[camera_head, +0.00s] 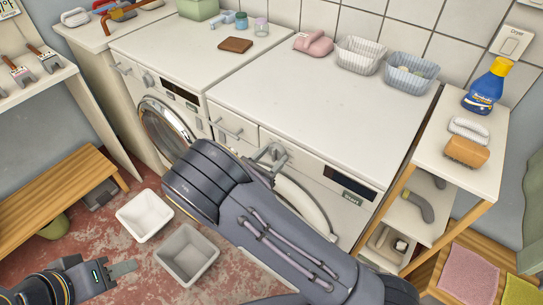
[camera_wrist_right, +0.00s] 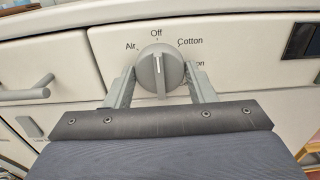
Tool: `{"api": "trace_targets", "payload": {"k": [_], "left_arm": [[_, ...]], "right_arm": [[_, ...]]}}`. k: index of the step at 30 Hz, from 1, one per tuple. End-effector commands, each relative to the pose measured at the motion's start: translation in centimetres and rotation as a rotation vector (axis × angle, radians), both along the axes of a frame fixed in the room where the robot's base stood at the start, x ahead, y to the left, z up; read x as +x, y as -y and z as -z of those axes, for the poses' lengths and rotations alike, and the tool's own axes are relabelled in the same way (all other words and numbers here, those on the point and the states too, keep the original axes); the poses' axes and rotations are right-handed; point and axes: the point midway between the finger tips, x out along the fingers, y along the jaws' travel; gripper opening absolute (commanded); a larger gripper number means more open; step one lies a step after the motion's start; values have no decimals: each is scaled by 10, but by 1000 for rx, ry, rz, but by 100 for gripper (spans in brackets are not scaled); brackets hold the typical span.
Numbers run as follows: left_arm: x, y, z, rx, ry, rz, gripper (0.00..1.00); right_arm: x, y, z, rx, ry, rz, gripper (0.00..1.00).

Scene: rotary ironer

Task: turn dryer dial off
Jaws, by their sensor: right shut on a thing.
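The dryer (camera_head: 300,100) is the white machine on the right, with a dark display on its front panel. Its grey round dial (camera_wrist_right: 152,72) has a raised grip bar with a white line. The line points up at the printed word "Off", between "Air" on the left and "Cotton" on the right. My right gripper (camera_wrist_right: 160,82) is shut on the dial, one finger on each side. In the head view my right gripper (camera_head: 268,158) reaches the panel and largely hides the dial. My left gripper (camera_head: 122,269) is low at the left, away from the dryer; its finger gap is unclear.
A washing machine (camera_head: 165,55) with a round door stands left of the dryer. Drawer handles stick out left of the dial. White (camera_head: 143,213) and grey (camera_head: 187,252) bins sit on the floor. A wooden bench (camera_head: 55,200) is at the left, a shelf (camera_head: 465,165) at the right.

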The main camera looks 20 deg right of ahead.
Motion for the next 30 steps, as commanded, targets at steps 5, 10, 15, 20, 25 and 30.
{"api": "trace_targets", "payload": {"k": [5, 10, 15, 20, 25, 30], "left_arm": [[0, 0, 0, 0, 0, 0, 36], [0, 0, 0, 0, 0, 0, 36], [0, 0, 0, 0, 0, 0, 36], [0, 0, 0, 0, 0, 0, 36], [0, 0, 2, 0, 0, 0, 36], [0, 0, 8, 0, 0, 0, 36]], "right_arm": [[0, 0, 0, 0, -2, 0, 27], [0, 0, 0, 0, -1, -1, 54], [0, 0, 0, -1, -1, -1, 71], [0, 0, 0, 0, 0, -1, 71], [-3, -6, 1, 0, 0, -3, 71], [-19, -27, 2, 1, 0, -6, 71]]}}
